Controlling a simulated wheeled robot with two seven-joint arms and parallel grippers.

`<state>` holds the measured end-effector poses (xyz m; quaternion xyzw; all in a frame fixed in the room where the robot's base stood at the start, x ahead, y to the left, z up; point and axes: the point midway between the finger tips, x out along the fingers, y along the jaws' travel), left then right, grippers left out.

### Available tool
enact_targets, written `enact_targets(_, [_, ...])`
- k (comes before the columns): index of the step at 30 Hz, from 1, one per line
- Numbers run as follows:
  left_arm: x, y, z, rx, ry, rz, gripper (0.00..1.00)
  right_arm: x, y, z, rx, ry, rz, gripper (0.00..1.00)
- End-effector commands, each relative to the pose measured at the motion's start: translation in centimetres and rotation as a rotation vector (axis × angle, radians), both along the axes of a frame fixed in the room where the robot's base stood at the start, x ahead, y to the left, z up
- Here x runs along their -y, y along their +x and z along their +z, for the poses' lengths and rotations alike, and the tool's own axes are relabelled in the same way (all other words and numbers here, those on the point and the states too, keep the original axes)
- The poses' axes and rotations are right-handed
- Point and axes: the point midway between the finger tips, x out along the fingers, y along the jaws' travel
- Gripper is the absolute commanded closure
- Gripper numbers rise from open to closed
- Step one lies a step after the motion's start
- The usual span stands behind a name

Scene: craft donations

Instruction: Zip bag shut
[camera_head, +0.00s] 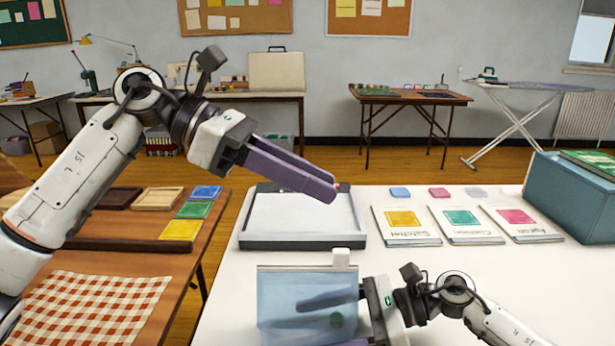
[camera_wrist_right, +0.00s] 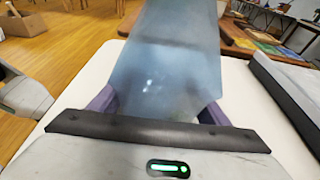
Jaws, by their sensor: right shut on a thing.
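The zip bag (camera_head: 285,297) is a see-through blue pouch near the front of the white table. A white slider (camera_head: 341,257) sits at the right end of its top edge. My right gripper (camera_head: 315,312) is shut on the bag from the right; its fingers show bluish through the bag. In the right wrist view the bag (camera_wrist_right: 172,62) rises between the two purple fingers and fills the middle. My left gripper (camera_head: 334,190) is above and behind the bag, clear of it, its purple fingers close together and empty. Whether the bag's seam is closed is too small to tell.
A dark-rimmed white tray (camera_head: 300,243) lies behind the bag. Leaflets with a yellow (camera_head: 402,218), a teal and a pink patch lie right of it. A blue bin (camera_head: 572,200) stands at the right. A wooden table with a checked cloth (camera_head: 90,308) is at the left.

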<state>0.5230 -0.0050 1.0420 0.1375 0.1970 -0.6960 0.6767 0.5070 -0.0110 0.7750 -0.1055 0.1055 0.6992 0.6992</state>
Motion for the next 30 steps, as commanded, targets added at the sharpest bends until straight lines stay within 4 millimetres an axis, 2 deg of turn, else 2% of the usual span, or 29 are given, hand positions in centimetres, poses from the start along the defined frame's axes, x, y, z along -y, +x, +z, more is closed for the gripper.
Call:
enact_targets(1, [-0.3, -0.3, -0.8, 0.037, 0.102, -0.030, 0.73, 0.0, 0.0, 0.0, 0.000, 0.000, 0.000, 0.43])
enact_targets(4, [-1.4, -0.6, -2.3, 0.081, 0.256, -0.075, 0.73, 0.0, 0.0, 0.0, 0.000, 0.000, 0.000, 0.43])
enact_targets(8, [-2.4, -0.8, -3.3, 0.106, 0.365, -0.105, 0.73, 0.0, 0.0, 0.0, 0.000, 0.000, 0.000, 0.43])
enact_targets(11, [-2.4, -0.9, -3.8, 0.110, 0.393, -0.112, 0.73, 0.0, 0.0, 0.0, 0.000, 0.000, 0.000, 0.43])
enact_targets(24, [1.0, -1.3, -7.8, 0.107, 0.390, -0.113, 0.73, 0.0, 0.0, 0.0, 0.000, 0.000, 0.000, 0.43])
enact_targets(30, [2.0, -1.4, -9.0, 0.108, 0.389, -0.112, 0.73, 0.0, 0.0, 0.0, 0.000, 0.000, 0.000, 0.43])
